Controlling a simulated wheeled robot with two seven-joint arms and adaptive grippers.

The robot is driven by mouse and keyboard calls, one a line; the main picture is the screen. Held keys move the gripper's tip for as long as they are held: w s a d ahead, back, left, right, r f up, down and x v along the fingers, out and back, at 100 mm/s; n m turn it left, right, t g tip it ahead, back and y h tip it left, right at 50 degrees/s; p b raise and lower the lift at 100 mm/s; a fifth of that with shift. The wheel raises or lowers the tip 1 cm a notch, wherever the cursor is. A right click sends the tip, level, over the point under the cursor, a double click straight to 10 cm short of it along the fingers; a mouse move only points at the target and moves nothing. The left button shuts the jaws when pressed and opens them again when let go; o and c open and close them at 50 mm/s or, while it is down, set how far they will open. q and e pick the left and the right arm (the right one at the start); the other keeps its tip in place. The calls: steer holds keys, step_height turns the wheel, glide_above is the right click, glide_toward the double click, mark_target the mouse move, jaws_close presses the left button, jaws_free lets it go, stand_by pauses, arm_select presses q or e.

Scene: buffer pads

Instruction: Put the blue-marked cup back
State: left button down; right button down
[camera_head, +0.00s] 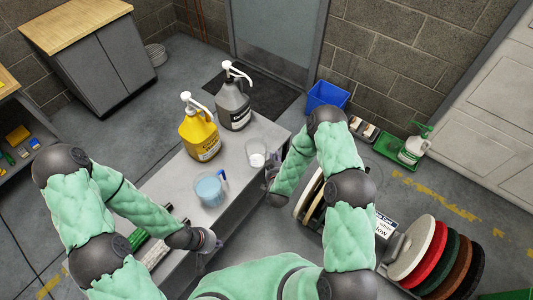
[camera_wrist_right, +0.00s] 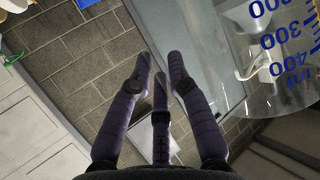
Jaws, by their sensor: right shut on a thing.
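A clear cup (camera_head: 256,152) with something white in it is at the right end of the grey bench, beside my right gripper (camera_head: 271,174). In the right wrist view, a clear cup with blue volume marks (camera_wrist_right: 285,50) fills the upper right, close to the fingers of that gripper (camera_wrist_right: 160,70). My right gripper is shut on this cup; the held part is hard to make out. A second clear cup (camera_head: 208,190) with pale blue liquid and a blue-and-white piece at its rim stands on the bench. My left gripper (camera_head: 207,245) is low by the bench's front; its fingers are unclear.
A yellow pump bottle (camera_head: 199,138) and a grey pump bottle (camera_head: 233,106) stand behind the cups on the grey bench (camera_head: 165,180). Round coloured pads (camera_head: 435,255) stand in a rack at right. A blue bin (camera_head: 327,96) and a green tray (camera_head: 388,150) are on the floor.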

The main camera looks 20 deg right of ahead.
steer(key=w+d+f+b, duration=0.1)
steer(key=w+f+b, duration=0.1)
steer(key=w+f, duration=0.8)
steer(key=shift+f+b, duration=0.4)
steer(key=shift+f, duration=0.25)
steer(key=shift+d, duration=0.1)
steer(key=shift+f, duration=0.15)
steer(key=c, duration=1.2)
jaws_free()
